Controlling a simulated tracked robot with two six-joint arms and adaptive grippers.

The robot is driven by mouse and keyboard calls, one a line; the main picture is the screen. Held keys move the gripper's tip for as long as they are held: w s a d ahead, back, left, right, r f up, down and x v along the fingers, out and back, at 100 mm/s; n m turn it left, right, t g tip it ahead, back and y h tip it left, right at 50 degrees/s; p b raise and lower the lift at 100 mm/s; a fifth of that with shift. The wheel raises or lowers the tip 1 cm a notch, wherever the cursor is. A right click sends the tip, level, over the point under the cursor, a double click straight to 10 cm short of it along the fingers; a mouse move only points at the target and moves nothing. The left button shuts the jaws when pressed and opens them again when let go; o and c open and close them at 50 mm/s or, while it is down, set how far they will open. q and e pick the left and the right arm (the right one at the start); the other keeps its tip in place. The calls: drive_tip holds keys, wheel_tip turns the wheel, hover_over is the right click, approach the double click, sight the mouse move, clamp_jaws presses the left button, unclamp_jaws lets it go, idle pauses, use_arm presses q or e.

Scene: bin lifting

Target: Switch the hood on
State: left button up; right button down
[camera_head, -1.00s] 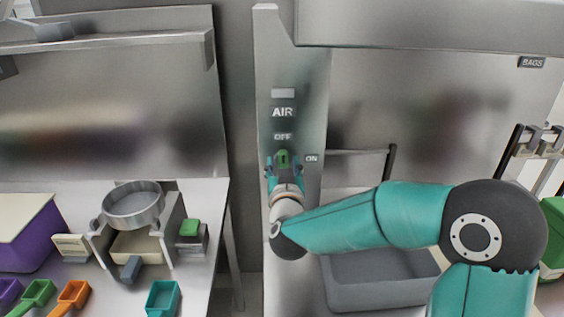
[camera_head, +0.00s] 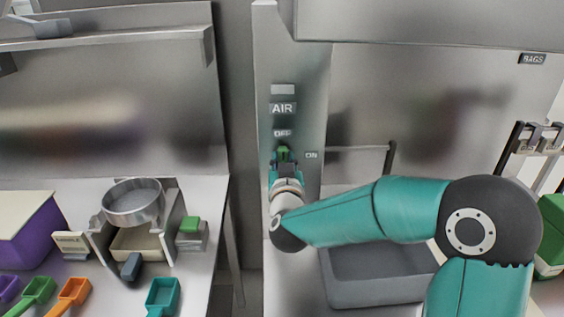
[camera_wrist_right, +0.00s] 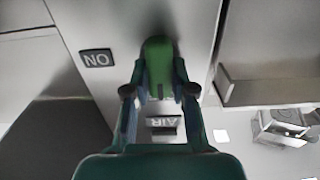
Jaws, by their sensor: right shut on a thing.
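The hood's switch is a green knob (camera_head: 283,153) on the grey panel (camera_head: 298,75), below the AIR and OFF labels and left of the ON label (camera_head: 311,155). My right gripper (camera_head: 284,163) is at the knob. In the right wrist view the green knob (camera_wrist_right: 158,68) sits between the fingertips of my right gripper (camera_wrist_right: 160,90), which is shut on it. There the ON label (camera_wrist_right: 96,59) shows upside down to the left of the knob. My left gripper is not in view.
A grey bin (camera_head: 378,275) stands below the hood, behind my right arm. The left bench holds a round sieve (camera_head: 133,202), a purple box (camera_head: 28,228), a green-topped block (camera_head: 190,226) and coloured scoops (camera_head: 163,296). A green container (camera_head: 552,235) is at the right edge.

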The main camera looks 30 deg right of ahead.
drive_tip(key=shift+s+d+f+m+b, duration=0.1)
drive_tip(key=shift+f+m+b, duration=0.1)
drive_tip(key=shift+m+b, duration=2.7)
drive_tip(key=shift+s+d+f+m+b, duration=0.1)
drive_tip(key=shift+d+f+m+b, duration=0.1)
drive_tip(key=shift+m+b, duration=2.65)
drive_tip(key=shift+d+f+m+b, duration=0.1)
drive_tip(key=shift+f+m+b, duration=0.1)
drive_tip(key=shift+m+b, duration=2.7)
drive_tip(key=shift+m, duration=0.25)
drive_tip(key=c, duration=1)
unclamp_jaws()
drive_tip(key=shift+o, duration=0.2)
drive_tip(key=shift+s+a, duration=0.1)
drive_tip(key=v, duration=1.1)
drive_tip(key=shift+s, duration=0.4)
